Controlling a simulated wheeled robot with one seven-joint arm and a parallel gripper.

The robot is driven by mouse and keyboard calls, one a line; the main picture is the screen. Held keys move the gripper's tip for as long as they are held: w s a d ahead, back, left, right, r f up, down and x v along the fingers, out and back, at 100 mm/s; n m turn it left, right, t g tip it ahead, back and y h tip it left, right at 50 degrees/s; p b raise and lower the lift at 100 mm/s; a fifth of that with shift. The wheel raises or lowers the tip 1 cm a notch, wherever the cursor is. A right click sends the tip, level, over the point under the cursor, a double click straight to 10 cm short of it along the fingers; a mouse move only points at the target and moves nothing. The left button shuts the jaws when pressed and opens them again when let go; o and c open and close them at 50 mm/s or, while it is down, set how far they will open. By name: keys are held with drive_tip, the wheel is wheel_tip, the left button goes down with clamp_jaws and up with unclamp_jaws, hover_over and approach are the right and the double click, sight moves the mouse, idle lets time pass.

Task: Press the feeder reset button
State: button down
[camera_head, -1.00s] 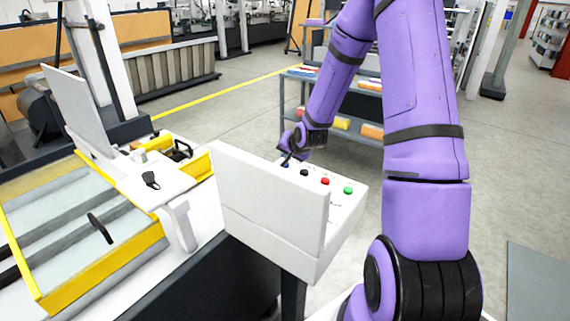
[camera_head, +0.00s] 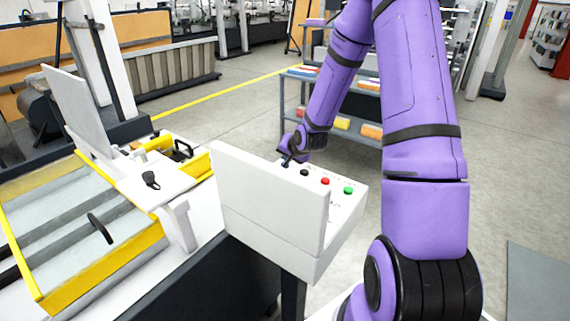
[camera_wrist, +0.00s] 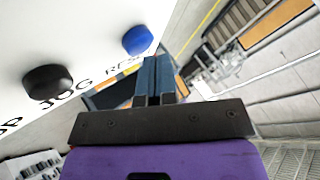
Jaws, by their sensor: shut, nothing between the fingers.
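The blue button (camera_wrist: 137,39) stands on the white control panel (camera_head: 265,215), beside lettering that begins "RES" and is partly covered by my fingers. In the wrist view my gripper (camera_wrist: 153,68) is shut and empty, its fingertips just below and right of the blue button. I cannot tell whether they touch it. In the head view my gripper (camera_head: 287,159) is at the far left end of the button row, and its fingers largely hide the blue button.
A black button (camera_wrist: 47,82) labelled "JOG" sits next to the blue one. Red (camera_head: 325,181) and green (camera_head: 348,190) buttons follow to the right. The panel's raised white back stands nearer the camera. A yellow-edged feeder table (camera_head: 100,275) is at left, a grey shelf cart (camera_head: 350,133) behind.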

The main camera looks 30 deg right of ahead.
drive_tip(key=shift+f, duration=0.5)
idle(0.6)
drive_tip(key=shift+r, duration=0.9)
drive_tip(key=shift+r, duration=0.1)
drive_tip(key=shift+r, duration=2.4)
drive_tip(key=shift+r, duration=0.1)
